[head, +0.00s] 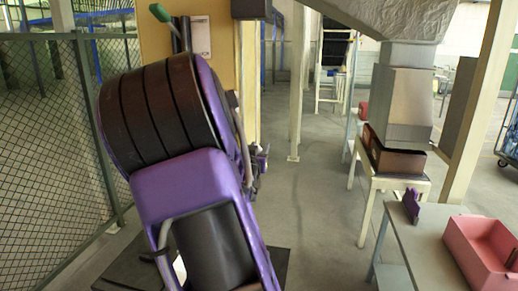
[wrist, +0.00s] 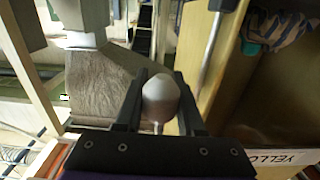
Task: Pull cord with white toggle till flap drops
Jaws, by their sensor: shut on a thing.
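In the wrist view my gripper (wrist: 160,98) is shut on the white toggle (wrist: 161,98), a pale, egg-shaped knob between the two dark fingers. A short piece of thin pale cord (wrist: 158,128) shows at the toggle's lower end; the rest of the cord is hidden. In the head view my arm covers the gripper and the toggle. I cannot make out the flap.
A mesh fence (head: 50,150) runs along the left. At right are a table (head: 430,240) with a pink bin (head: 485,250) and a stand under the chute. The middle floor is clear.

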